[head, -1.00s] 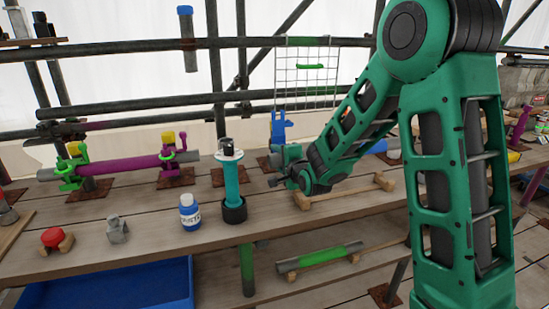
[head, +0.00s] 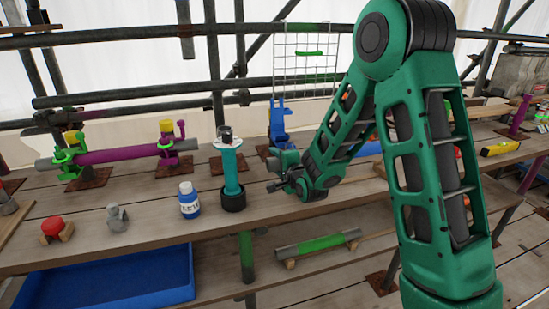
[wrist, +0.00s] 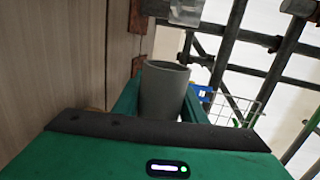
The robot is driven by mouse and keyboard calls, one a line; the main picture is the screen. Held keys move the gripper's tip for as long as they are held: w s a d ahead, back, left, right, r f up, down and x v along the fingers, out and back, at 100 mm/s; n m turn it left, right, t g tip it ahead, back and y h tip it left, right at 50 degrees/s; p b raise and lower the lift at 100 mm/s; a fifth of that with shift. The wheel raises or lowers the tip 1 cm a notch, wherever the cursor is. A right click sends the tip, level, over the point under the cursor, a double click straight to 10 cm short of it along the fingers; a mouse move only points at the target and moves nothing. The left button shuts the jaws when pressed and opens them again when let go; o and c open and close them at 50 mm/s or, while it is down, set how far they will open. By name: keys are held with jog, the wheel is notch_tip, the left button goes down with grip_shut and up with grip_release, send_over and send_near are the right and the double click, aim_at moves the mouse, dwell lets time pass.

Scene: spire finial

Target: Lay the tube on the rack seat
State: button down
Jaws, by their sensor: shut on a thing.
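My gripper (head: 272,174) is above the worktop, right of the teal post. In the wrist view the green fingers (wrist: 160,100) are shut on a grey hollow tube (wrist: 164,88), one on each side, with its open end facing away from the palm. In the head view I cannot make out the held tube clearly. A bit of wood (head: 380,170) shows behind my arm on the worktop; my arm hides most of that area, and I cannot tell whether it is the rack seat.
A teal post (head: 231,172) in a black base stands just left of my gripper, with a white-blue bottle (head: 189,201) beside it. A blue bracket (head: 279,122) stands behind. A purple clamped pipe (head: 118,155) is at left. A green-banded tube (head: 320,243) lies on the lower shelf.

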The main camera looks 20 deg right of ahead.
jog(key=shift+d+f, duration=0.1)
jog(key=shift+f, duration=3.45)
jog(key=c, duration=1)
grip_release()
jog(key=shift+s+f, duration=0.1)
jog(key=shift+f, duration=0.05)
jog(key=shift+f, duration=0.15)
jog(key=shift+c, duration=0.4)
